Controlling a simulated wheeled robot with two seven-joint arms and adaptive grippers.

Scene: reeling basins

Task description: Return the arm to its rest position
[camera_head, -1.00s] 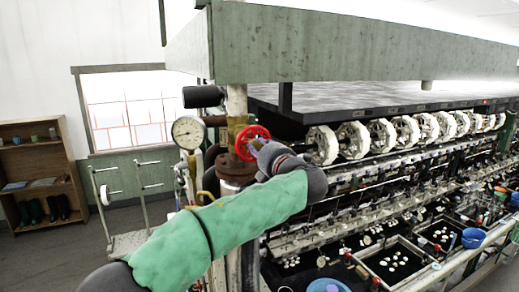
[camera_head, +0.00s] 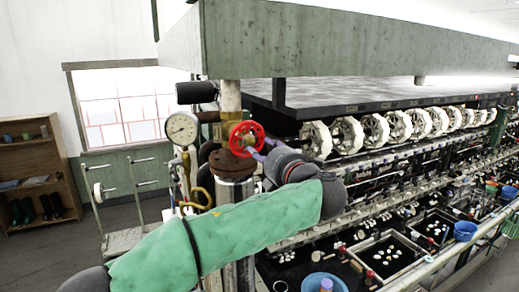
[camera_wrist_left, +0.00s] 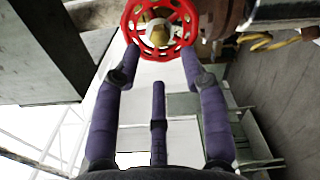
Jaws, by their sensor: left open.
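A red handwheel valve (camera_head: 246,129) is mounted on a vertical pipe beside a round pressure gauge (camera_head: 182,129). My left arm, in a green sleeve, reaches in from the lower left. My left gripper (camera_head: 258,150) is just right of the handwheel in the head view. In the left wrist view the handwheel (camera_wrist_left: 160,8) is at the top, and the purple fingers of the left gripper (camera_wrist_left: 161,62) are spread open with nothing between them. Their tips are close to the lower rim; I cannot tell whether they touch it. My right gripper is not in view.
Right of the pipe runs a reeling machine with several white reels (camera_head: 347,138) and black basins (camera_head: 388,256). A large green-grey beam (camera_head: 330,42) hangs above. A wooden shelf (camera_head: 33,160) stands far left, and a wheeled frame (camera_head: 128,238) stands before the window (camera_head: 120,108).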

